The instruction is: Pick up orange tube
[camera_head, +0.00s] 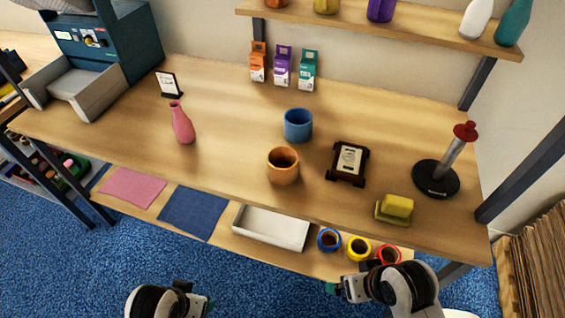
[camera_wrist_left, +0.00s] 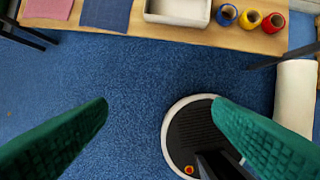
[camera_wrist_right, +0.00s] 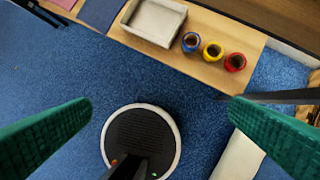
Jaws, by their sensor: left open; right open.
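An orange tube (camera_head: 282,166), short and wide with a dark open top, stands upright on the tabletop near its front edge, in the head view. A blue tube (camera_head: 298,125) of similar shape stands just behind it. Neither wrist view shows the orange tube.
A pink vase (camera_head: 182,123), a framed stand (camera_head: 348,162), a yellow block (camera_head: 396,207) and a black-based post (camera_head: 436,179) stand on the table (camera_head: 230,110). A lower shelf holds a white tray (camera_head: 270,228) and blue, yellow and red cups (camera_head: 359,248). An upper shelf (camera_head: 400,35) hangs behind.

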